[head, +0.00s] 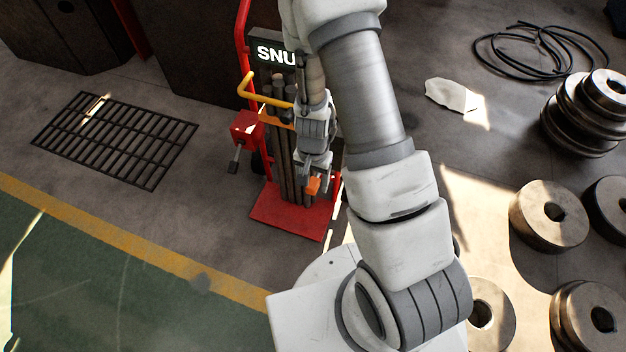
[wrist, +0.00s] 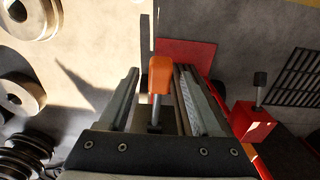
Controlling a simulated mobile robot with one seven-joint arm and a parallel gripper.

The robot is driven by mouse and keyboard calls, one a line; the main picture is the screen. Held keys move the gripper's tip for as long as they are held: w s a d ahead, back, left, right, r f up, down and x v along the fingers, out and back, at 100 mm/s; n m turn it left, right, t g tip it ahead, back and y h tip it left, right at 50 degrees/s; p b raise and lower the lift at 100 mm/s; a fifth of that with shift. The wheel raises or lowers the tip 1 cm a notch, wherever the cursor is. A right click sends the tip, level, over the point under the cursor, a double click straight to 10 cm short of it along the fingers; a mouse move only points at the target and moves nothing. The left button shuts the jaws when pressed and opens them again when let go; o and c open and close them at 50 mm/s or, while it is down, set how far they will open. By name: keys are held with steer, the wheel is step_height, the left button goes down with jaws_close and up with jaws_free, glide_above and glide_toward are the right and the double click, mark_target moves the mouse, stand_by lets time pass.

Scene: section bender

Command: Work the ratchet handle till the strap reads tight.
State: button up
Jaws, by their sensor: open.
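A lever with an orange grip (head: 313,186), which looks like the ratchet handle, stands at the front of a red hand truck (head: 292,215). In the wrist view the orange grip (wrist: 160,74) is between my two fingers, with a grey shaft below it. My gripper (head: 316,178) is open around it; I cannot tell whether either finger touches it. An orange strap (head: 276,121) crosses the upright bars on the truck.
A red box with a dark-knobbed lever (head: 246,128) and a yellow bar (head: 262,98) stick out left of the truck. A floor grate (head: 115,140) lies at left. Heavy rings (head: 550,215) and a coiled cable (head: 540,50) are at right. The green floor at lower left is clear.

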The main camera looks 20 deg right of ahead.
jaws_close()
stand_by(1.3)
